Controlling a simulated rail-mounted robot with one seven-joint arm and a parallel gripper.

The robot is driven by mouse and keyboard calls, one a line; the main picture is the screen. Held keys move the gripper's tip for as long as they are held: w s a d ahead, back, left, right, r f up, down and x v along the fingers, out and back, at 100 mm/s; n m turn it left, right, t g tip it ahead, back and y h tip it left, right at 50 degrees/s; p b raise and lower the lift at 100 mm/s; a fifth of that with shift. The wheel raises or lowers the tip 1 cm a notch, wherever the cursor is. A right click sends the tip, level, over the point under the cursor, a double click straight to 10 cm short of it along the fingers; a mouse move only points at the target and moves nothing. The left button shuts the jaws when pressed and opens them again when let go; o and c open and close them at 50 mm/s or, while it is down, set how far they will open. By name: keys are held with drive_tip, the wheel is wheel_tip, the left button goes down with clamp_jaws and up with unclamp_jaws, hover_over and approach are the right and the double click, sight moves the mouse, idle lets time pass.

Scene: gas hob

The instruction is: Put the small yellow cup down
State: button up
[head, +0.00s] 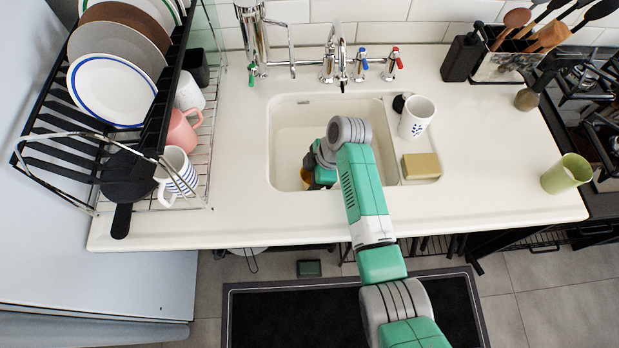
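My arm reaches into the sink basin (290,135), and its wrist bends down inside it. My gripper (312,172) is low in the left-middle part of the basin. Its fingers are mostly hidden by my wrist, so I cannot tell whether they are open or shut.
A white cup (416,118) and a yellow sponge (421,166) sit on the ledge right of the basin. A dish rack (85,165) with plates and mugs is at left. The tap (341,62) rises behind the basin. The front counter is clear.

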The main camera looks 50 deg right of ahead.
drive_tip(key=shift+f, duration=0.15)
drive_tip(key=shift+f, duration=0.15)
drive_tip(key=o, duration=1.2)
drive_tip(key=shift+c, duration=0.2)
drive_tip(key=p+v, duration=0.3)
drive_tip(key=v, duration=0.9)
drive_tip(key=shift+r+p, duration=0.2)
drive_tip(key=shift+p, duration=0.2)
drive_tip(key=shift+w, duration=0.1)
